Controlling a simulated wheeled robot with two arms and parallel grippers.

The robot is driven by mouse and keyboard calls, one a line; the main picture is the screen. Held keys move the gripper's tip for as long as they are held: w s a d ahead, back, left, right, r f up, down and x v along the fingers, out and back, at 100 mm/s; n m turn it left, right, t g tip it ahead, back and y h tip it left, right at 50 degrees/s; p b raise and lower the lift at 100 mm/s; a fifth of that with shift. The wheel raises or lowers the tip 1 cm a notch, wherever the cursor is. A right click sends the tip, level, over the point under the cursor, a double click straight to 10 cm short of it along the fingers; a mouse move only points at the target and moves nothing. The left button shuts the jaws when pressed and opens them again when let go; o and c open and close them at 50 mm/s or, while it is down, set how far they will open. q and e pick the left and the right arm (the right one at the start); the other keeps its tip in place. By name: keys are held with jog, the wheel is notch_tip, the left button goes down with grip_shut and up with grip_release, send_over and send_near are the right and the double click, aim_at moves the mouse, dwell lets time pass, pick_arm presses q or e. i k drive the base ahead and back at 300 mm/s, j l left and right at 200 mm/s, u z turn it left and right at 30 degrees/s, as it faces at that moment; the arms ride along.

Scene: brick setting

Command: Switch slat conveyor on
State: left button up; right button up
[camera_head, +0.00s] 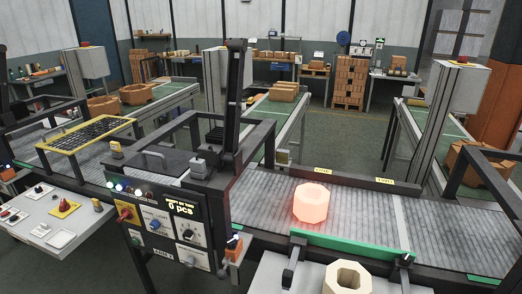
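The slat conveyor (375,225) runs across the middle with grey metal slats. A glowing reddish-white octagonal brick (311,203) stands upright on it. A black control panel (168,226) faces front on the machine at centre left. The smaller labels are too small to read. Neither of my grippers is in view.
A pale octagonal brick with a hole (347,277) sits on a light surface at the front. A green-edged rail (345,247) borders the conveyor's near side. A grey console (50,222) with switches stands at the left. Dark frame posts rise around the machine.

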aim_at(64, 207)
jog(key=u, duration=1.45)
jog(key=i+j+z, duration=0.1)
jog(key=z, duration=0.5)
jog(key=i+j+z, duration=0.15)
jog(key=j, duration=0.2)
jog(key=i+j+z, duration=0.35)
jog(key=j, duration=0.35)
jog(key=i+j+z, duration=0.2)
jog(key=j, duration=0.2)
jog(key=i+j, duration=0.1)
jog(key=j, duration=0.3)
jog(key=i+j, duration=0.1)
jog(key=j, duration=0.3)
jog(key=i+j, duration=0.15)
jog(key=j, duration=0.25)
jog(key=i+j, duration=0.1)
jog(key=j, duration=0.3)
